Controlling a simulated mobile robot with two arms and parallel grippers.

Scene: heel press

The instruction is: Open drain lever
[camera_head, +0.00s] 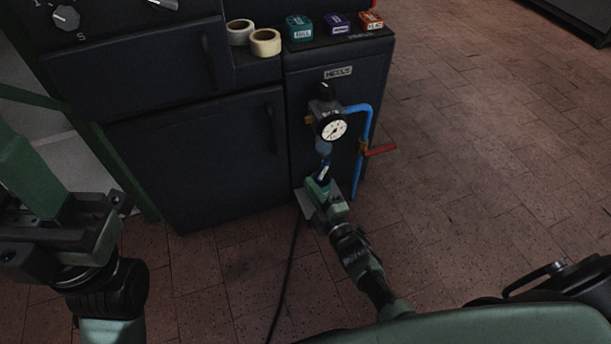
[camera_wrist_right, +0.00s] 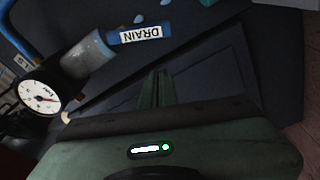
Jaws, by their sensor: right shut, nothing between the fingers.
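The drain lever is a short blue handle with a white DRAIN label (camera_wrist_right: 141,36), joined to a grey cylinder in the right wrist view. In the head view the lever (camera_head: 324,171) shows small below the round white gauge (camera_head: 333,127) on the cabinet's narrow front. My right gripper (camera_head: 319,187) is just below the lever there, and its tips are partly hidden. In the right wrist view its two green fingers (camera_wrist_right: 158,86) are together and empty, with a small gap between them and the labelled handle. Only links of my left arm show, at the left edge; its fingers are not visible.
A blue pipe (camera_head: 367,125) with a red valve handle (camera_head: 380,150) runs beside the gauge on the right. Tape rolls (camera_head: 265,43) and small coloured boxes (camera_head: 337,24) stand on top. A black cable (camera_head: 287,277) hangs to the floor.

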